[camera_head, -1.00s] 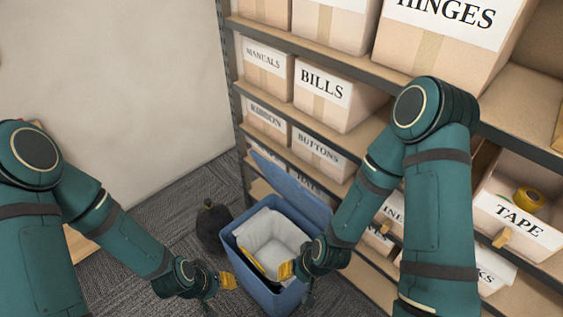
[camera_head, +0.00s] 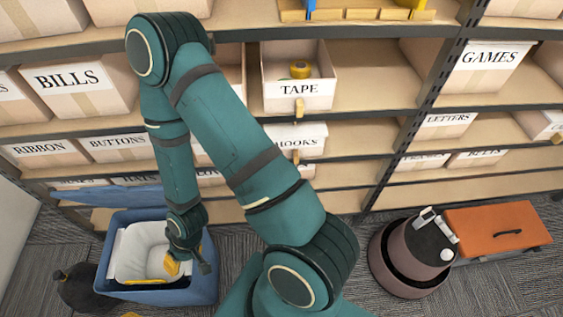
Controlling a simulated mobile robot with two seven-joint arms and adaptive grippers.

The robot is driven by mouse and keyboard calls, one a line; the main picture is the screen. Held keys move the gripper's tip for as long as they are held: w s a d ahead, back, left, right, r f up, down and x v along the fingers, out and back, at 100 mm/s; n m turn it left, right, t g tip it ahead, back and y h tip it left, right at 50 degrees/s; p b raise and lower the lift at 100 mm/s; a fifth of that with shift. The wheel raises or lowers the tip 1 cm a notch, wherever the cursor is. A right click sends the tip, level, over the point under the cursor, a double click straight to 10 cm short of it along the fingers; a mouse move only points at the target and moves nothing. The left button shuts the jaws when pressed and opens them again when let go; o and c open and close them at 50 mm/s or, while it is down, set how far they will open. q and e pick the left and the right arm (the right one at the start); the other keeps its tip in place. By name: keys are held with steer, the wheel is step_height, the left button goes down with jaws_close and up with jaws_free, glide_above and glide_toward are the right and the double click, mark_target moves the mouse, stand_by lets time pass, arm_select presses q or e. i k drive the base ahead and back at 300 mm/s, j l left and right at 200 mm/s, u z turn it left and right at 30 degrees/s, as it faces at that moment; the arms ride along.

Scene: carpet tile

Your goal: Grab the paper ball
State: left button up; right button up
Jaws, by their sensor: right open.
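I see no paper ball in view. My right gripper (camera_head: 187,267) is open over the right side of a blue bin (camera_head: 182,294) with a white liner (camera_head: 140,248). One yellow fingertip shows against the liner, and I see nothing held. The arm and gripper hide part of the bin's inside. A small yellow tip of my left gripper (camera_head: 130,314) shows at the bottom edge; the rest is out of frame, so its state cannot be told.
A dark bag (camera_head: 82,290) sits left of the bin. Shelves with labelled boxes, including an open TAPE box (camera_head: 297,94), stand behind. A round brownish machine (camera_head: 405,262) and an orange case (camera_head: 497,230) are at right. Carpet between is partly clear.

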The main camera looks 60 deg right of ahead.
mark_target(447, 255)
steer(key=z, duration=4)
steer(key=i+l+u, duration=0.3)
steer(key=l, duration=0.25)
steer(key=i+l+u, duration=0.3)
steer(key=l, duration=0.35)
steer(key=i+l+u, duration=0.3)
steer(key=l, duration=0.45)
steer(key=i+l+u, duration=0.1)
steer(key=l, duration=0.45)
steer(key=i+l, duration=0.1)
steer(key=l, duration=0.5)
steer(key=i+l+u, duration=0.15)
steer(key=l, duration=0.4)
